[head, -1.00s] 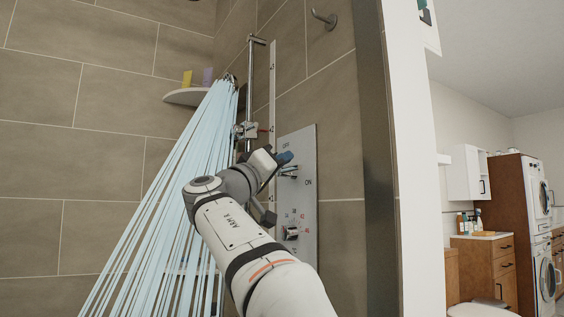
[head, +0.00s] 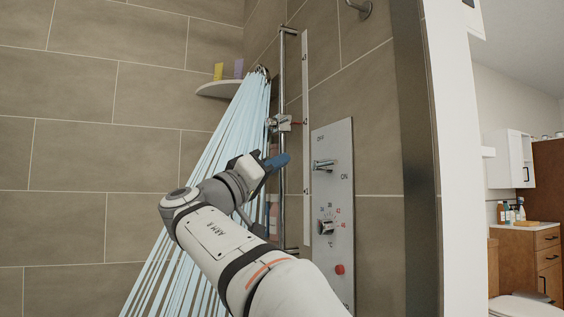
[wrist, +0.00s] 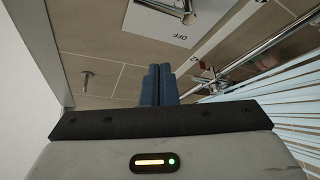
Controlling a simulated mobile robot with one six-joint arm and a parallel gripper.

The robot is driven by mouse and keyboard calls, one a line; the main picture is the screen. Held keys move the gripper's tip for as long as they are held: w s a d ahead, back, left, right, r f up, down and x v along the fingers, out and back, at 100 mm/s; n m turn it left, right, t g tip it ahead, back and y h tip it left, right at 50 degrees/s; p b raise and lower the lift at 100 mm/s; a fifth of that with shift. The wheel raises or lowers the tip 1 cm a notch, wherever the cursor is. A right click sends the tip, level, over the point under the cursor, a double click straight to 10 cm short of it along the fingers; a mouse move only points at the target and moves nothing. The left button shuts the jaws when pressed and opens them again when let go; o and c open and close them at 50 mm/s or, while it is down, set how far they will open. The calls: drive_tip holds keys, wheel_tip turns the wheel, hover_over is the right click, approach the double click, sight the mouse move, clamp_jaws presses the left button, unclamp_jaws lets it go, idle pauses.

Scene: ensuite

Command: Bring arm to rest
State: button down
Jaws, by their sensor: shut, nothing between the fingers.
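My gripper (head: 284,160) is in the middle of the head view, raised in front of the shower corner. Its blue fingers point right, toward the shower panel. In the wrist view the two blue fingers (wrist: 158,85) lie side by side, shut and empty. The grey shower control panel (head: 345,255) is on the tiled wall to the right of my gripper, with an upper lever (head: 323,165) between the OFF and ON marks and a temperature knob (head: 327,227) below. My fingertips appear apart from the lever. The panel also shows upside down in the wrist view (wrist: 150,22).
Pale blue water streams (head: 205,145) fall from the shower head behind my arm. A vertical rail (head: 283,90) stands close behind the gripper. A corner shelf (head: 222,89) holds two bottles. A white wall edge (head: 447,120) bounds the shower at right, with wooden cabinets (head: 540,262) beyond.

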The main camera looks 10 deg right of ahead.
drive_tip(key=s+d+f+n+g+y+p, duration=0.2)
drive_tip(key=d+f+n+y+p, duration=0.1)
drive_tip(key=d+f+y+p, duration=0.4)
drive_tip(key=s+d+f+n+g+y+p, duration=0.25)
drive_tip(key=d+f+p, duration=0.3)
drive_tip(key=p, duration=0.45)
drive_tip(key=s+a+f+g+y+p, duration=0.2)
drive_tip(key=s+f+y+p, duration=0.3)
drive_tip(key=s, duration=0.5)
drive_tip(key=s+a+f+g+y+p, duration=0.3)
drive_tip(key=s+a+f+y+p, duration=0.1)
drive_tip(key=s+p, duration=0.5)
wheel_tip(320, 180, down, 3)
drive_tip(key=shift+s+r+y+p, duration=0.2)
drive_tip(key=shift+s+y+p, duration=0.2)
drive_tip(key=shift+s+y, duration=0.4)
